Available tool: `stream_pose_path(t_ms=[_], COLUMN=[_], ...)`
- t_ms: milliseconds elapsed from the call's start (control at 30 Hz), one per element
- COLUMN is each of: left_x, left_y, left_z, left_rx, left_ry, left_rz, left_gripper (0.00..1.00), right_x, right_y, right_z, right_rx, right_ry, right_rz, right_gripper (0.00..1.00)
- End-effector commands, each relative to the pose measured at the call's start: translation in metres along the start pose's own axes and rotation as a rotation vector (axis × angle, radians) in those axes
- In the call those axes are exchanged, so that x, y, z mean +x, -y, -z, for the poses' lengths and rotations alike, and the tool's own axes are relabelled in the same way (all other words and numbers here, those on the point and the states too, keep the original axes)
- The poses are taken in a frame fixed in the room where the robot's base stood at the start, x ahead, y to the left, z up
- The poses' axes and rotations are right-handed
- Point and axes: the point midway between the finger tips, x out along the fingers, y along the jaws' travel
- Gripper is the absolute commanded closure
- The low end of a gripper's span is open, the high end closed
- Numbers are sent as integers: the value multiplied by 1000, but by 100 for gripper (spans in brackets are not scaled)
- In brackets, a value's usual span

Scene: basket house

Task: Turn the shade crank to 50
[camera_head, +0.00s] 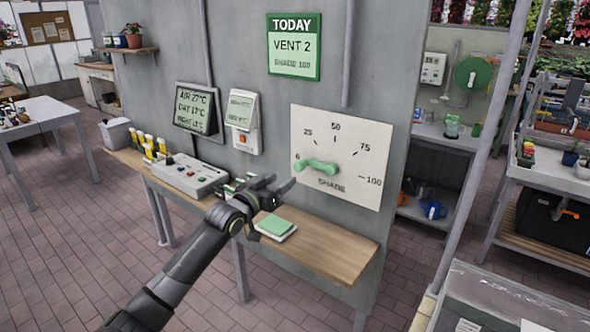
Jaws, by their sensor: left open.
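The shade crank (317,167) is a green handle on a white dial plate (350,140) marked 0, 25, 50, 75 and 100, with SHADE written below. The plate is on the grey wall panel. The crank lies nearly level, with its left end close to the 0 mark; the 50 mark is at the top. My left gripper (284,187) is open and empty, just left of and below the crank, apart from it in the picture. Its exact distance from the wall is hard to tell. My right gripper is out of view.
A green sign (294,47) reads TODAY, VENT 2, SHADE 100. Below the dial, a wooden shelf (330,250) holds a green notebook (276,226) and a control box (188,176). A display (197,109) and a switch box (241,112) hang left of the dial. The shelf's right part is clear.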

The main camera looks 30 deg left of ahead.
Motion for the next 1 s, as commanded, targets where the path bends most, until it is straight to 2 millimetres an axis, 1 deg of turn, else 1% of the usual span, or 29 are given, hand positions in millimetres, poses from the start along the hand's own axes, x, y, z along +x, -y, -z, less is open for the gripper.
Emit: stream_pose_path(t_ms=[33, 100, 300, 500, 700, 1000], left_x=[9, 20, 48, 69, 78, 79], left_y=[0, 0, 0, 0, 0, 0], left_z=[1, 1, 0, 0, 0, 0], left_rx=[-3, -4, -3, -1, 1, 1], left_ry=[-1, -1, 0, 0, 0, 0], left_rz=[1, 1, 1, 1, 1, 0], left_gripper=[50, 50, 50, 50, 50, 50], right_x=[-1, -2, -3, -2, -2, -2], right_y=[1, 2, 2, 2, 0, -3], right_z=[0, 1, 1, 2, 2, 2], right_rx=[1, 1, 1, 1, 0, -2], right_ry=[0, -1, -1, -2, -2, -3], right_rz=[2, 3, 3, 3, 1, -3], right_gripper=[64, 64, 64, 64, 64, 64])
